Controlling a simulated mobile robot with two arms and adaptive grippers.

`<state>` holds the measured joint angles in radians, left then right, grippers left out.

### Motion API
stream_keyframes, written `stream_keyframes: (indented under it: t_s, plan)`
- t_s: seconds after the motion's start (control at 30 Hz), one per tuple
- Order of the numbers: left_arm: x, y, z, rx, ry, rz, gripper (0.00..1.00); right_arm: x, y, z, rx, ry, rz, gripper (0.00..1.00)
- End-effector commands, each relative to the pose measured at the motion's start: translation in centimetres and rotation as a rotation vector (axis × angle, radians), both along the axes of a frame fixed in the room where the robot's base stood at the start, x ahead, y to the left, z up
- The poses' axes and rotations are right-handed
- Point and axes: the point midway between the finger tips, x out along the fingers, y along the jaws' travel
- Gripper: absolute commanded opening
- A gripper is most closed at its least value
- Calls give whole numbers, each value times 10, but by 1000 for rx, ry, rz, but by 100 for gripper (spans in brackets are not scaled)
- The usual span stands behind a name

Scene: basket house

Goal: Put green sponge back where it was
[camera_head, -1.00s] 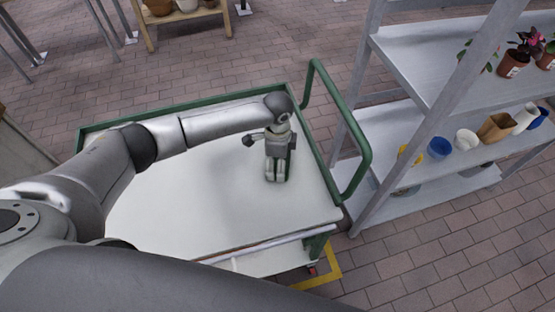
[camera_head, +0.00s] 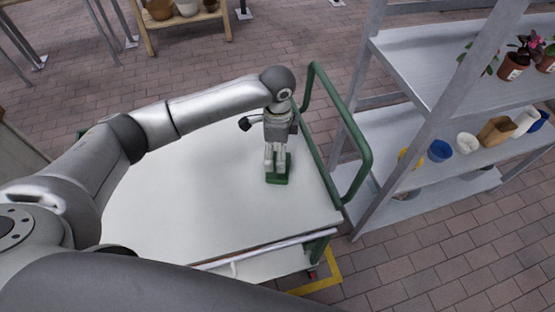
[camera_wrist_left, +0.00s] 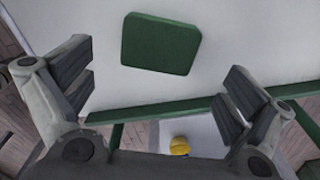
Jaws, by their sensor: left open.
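The green sponge (camera_head: 278,178) lies flat on the white top of the cart (camera_head: 190,205), near its right end. It also shows whole in the left wrist view (camera_wrist_left: 160,43), clear of both fingers. My left gripper (camera_head: 275,165) points down above the sponge, and its fingers hide part of it in the head view. In the left wrist view the fingers (camera_wrist_left: 158,95) are wide apart with nothing between them. My right gripper is not in view.
The cart's green handle (camera_head: 350,150) rises at its right end. A grey metal shelf (camera_head: 410,135) with flowerpots stands to the right. A yellow object (camera_wrist_left: 179,145) shows below the cart edge in the wrist view. The rest of the cart top is clear.

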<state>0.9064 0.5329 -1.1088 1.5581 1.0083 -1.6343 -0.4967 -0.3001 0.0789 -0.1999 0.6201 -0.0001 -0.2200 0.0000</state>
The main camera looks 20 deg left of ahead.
Motion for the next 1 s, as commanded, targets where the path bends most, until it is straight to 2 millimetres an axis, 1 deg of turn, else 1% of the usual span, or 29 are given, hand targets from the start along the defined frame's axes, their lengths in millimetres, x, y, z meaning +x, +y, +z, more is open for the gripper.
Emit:
stream_keyframes:
  t_s: [0.03, 0.1, 0.2, 0.3, 0.47, 0.9, 1.0]
  plan:
    - [1, 0, 10, -1, -3, 0, 100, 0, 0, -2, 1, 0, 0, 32]
    - [1, 0, 22, -2, -2, -1, 100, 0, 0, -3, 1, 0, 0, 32]
    - [1, 0, 35, -1, -2, 0, 100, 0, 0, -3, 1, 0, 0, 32]
    - [0, 0, 43, 0, 1, 0, 100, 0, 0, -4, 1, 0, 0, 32]
    - [0, 0, 46, 0, 1, 0, 100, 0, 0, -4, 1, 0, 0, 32]
    - [0, 0, 46, 0, 1, 0, 100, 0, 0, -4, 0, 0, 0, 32]
    - [0, 0, 46, 0, 2, 0, 100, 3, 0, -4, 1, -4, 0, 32]
